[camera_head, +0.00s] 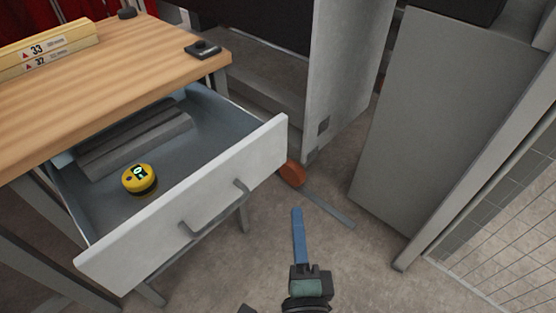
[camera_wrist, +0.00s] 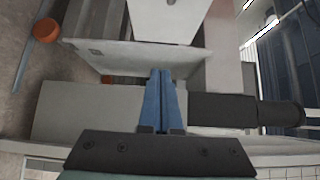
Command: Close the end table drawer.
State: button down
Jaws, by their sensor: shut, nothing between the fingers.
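The end table drawer (camera_head: 190,215) stands pulled out from under the wooden table top (camera_head: 110,75), with a pale front and a grey bar handle (camera_head: 215,208). Inside it lie a yellow round tape measure (camera_head: 139,179) and grey bars (camera_head: 135,140). My gripper (camera_head: 297,212), with blue fingers, is shut and empty. In the head view it appears to the right of the drawer front, apart from it, with floor showing between. In the wrist view the shut fingers (camera_wrist: 162,75) point toward grey cabinet panels. I cannot make out the drawer there.
A grey cabinet with an open door (camera_head: 345,75) stands behind the drawer's right side. A tall grey panel (camera_head: 440,110) stands at right, by a wire mesh barrier (camera_head: 510,220). An orange round thing (camera_head: 292,173) is on the floor near the drawer's right corner. Floor before the drawer is open.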

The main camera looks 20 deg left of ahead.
jog(key=p, duration=0.1)
send_near(276, 151)
jog(key=w+d, duration=0.1)
jog(key=w, duration=0.3)
jog(key=shift+w+a+p, duration=0.3)
jog(key=shift+w+a, duration=0.05)
jog(key=shift+a, duration=0.5)
jog(key=shift+w+a+p, duration=0.3)
jog(key=shift+w+a, duration=0.1)
jog(key=shift+a, duration=0.45)
